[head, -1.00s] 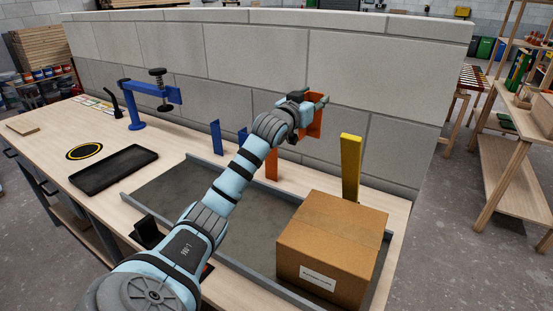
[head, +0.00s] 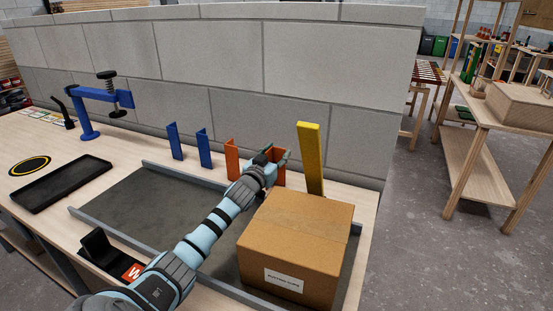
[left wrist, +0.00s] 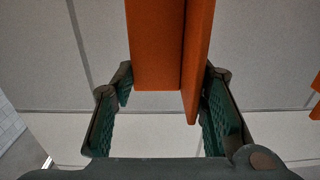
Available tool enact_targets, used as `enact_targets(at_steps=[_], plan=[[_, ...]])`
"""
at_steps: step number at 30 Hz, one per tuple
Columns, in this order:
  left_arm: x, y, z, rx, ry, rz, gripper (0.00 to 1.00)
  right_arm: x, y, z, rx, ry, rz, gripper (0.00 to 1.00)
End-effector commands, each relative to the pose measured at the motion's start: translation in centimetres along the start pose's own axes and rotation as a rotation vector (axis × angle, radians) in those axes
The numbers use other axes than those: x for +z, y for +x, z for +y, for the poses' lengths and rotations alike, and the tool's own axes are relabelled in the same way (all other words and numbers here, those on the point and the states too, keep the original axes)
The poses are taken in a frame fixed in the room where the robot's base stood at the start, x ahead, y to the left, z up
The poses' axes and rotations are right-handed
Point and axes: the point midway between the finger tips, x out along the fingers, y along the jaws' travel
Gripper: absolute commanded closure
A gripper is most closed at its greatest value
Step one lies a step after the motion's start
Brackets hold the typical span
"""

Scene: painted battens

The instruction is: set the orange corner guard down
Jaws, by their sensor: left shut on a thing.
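The orange corner guard (head: 280,175) is held in my left gripper (head: 270,160), close to the wall side of the bench. In the left wrist view the guard (left wrist: 158,45) is an L-shaped orange strip between the two green-padded fingers (left wrist: 166,85). My left gripper is shut on it. The gripper and the cardboard box hide its lower part in the head view, so I cannot tell whether it touches the bench. A second orange corner guard (head: 231,160) stands upright just to its left. My right gripper is not in view.
Two blue guards (head: 174,141) stand further left, and a tall yellow guard (head: 311,155) stands to the right. A cardboard box (head: 296,240) sits in front on the grey-rimmed tray (head: 130,205). A block wall (head: 210,60) rises behind.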

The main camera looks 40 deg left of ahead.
Motion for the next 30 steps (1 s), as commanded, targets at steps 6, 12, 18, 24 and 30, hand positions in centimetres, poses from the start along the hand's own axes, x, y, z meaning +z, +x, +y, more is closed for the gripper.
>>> enact_targets(at_steps=[6,12,18,24,30], plan=[[0.0,0.0,0.1,0.001,0.0,0.003,0.96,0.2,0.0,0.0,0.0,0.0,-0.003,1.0],[0.2,0.1,0.1,0.001,0.0,0.002,0.41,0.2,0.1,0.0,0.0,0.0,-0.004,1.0],[0.1,0.1,0.1,0.001,0.0,0.002,0.4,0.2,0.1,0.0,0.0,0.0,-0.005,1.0],[0.0,-0.3,0.1,0.002,0.003,0.001,0.4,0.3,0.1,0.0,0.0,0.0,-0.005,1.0],[0.3,-3.7,0.1,0.004,0.01,0.0,0.4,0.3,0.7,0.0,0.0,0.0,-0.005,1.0]])
